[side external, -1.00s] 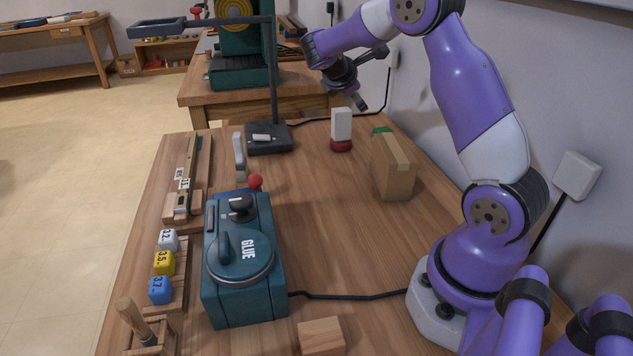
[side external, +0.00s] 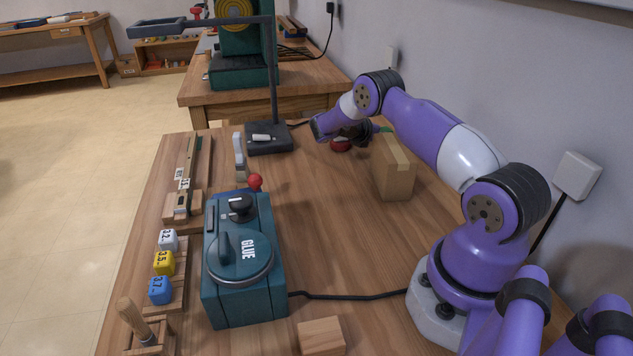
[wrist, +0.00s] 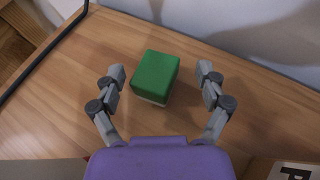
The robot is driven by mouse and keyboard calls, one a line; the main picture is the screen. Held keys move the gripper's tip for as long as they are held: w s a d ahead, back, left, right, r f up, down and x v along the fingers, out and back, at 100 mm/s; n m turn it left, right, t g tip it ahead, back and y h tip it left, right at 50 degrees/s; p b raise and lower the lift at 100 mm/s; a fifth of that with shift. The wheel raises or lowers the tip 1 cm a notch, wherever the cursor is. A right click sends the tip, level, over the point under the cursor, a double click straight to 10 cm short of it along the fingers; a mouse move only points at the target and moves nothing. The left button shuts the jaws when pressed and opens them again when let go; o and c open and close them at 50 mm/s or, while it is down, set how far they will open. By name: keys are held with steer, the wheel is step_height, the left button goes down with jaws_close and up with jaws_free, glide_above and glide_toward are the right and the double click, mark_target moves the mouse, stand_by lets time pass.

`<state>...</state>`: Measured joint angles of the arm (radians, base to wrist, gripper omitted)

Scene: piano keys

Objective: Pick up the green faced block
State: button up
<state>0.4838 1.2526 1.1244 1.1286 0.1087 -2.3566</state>
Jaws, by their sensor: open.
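The green faced block (wrist: 155,77) lies on the wooden table in the wrist view, with a green top and a paler lower side. Only a sliver of green (side external: 386,129) shows behind the cardboard box in the side view. My gripper (wrist: 161,73) is open and empty, with one finger to the left of the block and the other to its right. The fingers look apart from the block, and I cannot tell their exact height over it. In the side view my gripper (side external: 366,134) is mostly hidden behind my wrist.
A cardboard box (side external: 393,170) stands close to my gripper on the near side. A red-based object (side external: 341,145) is partly hidden by my wrist. The wall (wrist: 285,42) runs close behind the block. A black cable (wrist: 45,50) lies at left. The central tabletop (side external: 325,235) is clear.

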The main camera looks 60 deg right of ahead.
steer(key=x, duration=0.3)
steer(key=shift+s+d+f, duration=0.1)
steer(key=shift+d, duration=0.05)
steer(key=c, duration=1.1)
steer(key=shift+o, duration=0.2)
